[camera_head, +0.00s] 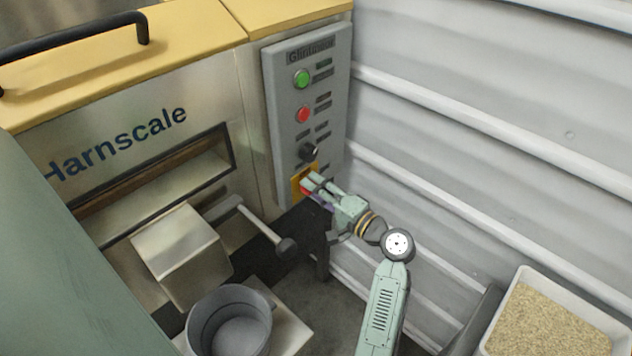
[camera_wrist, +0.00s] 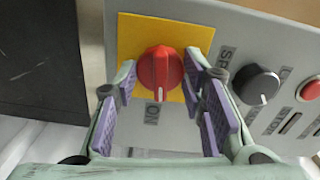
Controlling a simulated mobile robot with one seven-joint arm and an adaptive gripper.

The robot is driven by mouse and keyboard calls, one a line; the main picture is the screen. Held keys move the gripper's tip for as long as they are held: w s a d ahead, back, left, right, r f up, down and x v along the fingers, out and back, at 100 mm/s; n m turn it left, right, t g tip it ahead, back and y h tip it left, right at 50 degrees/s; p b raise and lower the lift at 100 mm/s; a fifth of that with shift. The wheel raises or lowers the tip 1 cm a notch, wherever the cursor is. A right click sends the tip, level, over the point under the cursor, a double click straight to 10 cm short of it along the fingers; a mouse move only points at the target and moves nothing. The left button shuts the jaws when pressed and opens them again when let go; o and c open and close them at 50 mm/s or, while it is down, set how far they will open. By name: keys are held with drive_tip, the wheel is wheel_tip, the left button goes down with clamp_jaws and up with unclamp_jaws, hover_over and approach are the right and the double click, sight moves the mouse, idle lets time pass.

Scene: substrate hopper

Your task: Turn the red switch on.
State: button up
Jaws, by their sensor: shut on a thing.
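The red switch (camera_wrist: 160,72) is a round red knob on a yellow plate (camera_wrist: 135,35), near the middle of the wrist view. A white mark on the knob points down in that view, toward the label "ON" (camera_wrist: 151,114). In the head view the yellow plate (camera_head: 297,184) is at the bottom of the grey control panel (camera_head: 285,120), and the knob is mostly hidden by my gripper (camera_head: 309,184). My gripper in the wrist view (camera_wrist: 165,88) has its purple-padded fingers on both sides of the knob, shut on it.
A black knob (camera_head: 308,151), a red button (camera_head: 303,114) and a green button (camera_head: 302,78) sit above the switch on the panel. A corrugated wall (camera_head: 480,130) is close on the right. A metal lever (camera_head: 262,226) and a grey bucket (camera_head: 205,312) are lower left.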

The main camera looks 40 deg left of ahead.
drive_tip(key=shift+r+m+p, duration=0.1)
drive_tip(key=shift+m+p, duration=0.45)
drive_tip(key=shift+m, duration=0.25)
drive_tip(key=o, duration=1.2)
drive_tip(key=d, duration=0.8)
drive_tip(key=s+d, duration=0.1)
drive_tip(key=d, duration=0.3)
